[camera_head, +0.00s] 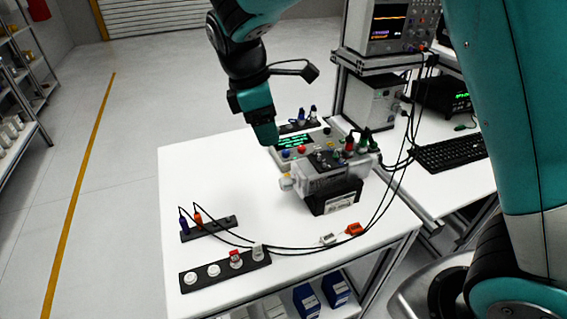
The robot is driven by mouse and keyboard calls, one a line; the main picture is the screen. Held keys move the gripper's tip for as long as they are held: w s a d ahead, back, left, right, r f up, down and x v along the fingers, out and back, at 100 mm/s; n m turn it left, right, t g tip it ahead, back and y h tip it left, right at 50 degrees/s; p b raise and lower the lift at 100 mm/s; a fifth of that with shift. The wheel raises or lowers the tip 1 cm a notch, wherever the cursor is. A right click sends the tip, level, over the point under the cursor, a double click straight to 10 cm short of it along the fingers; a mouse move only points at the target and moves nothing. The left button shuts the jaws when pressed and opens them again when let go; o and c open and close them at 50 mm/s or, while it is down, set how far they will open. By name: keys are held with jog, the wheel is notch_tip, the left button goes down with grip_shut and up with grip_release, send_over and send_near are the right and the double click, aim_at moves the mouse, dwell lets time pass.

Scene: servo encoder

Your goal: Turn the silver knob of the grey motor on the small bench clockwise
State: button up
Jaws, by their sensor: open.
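The grey motor (320,175) sits on a black base on the small white bench (185,155), right of the bench's middle. A small pale silver knob (286,184) sticks out from the motor's left end. My gripper (266,138) hangs above the bench, up and left of the motor, apart from the knob. It is seen from the side, and its fingers overlap in the view. Nothing shows between them.
A control box with a green display (294,141) stands behind the motor, with plugs and cables. Black strips with plugs and caps (226,270) lie at the front left, and cables cross the bench front. A keyboard (450,151) and an oscilloscope (390,25) are at right.

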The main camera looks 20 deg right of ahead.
jog(key=w+a+f+n+g+h+p, duration=0.1)
jog(key=w+a+n+h+p, duration=0.1)
jog(key=w+n, duration=0.15)
jog(key=p, duration=0.2)
send_near(281, 179)
jog(key=shift+m, duration=0.25)
jog(key=x, duration=1)
jog(key=shift+d+f, duration=0.1)
jog(key=shift+f, duration=0.25)
jog(key=c, duration=0.9)
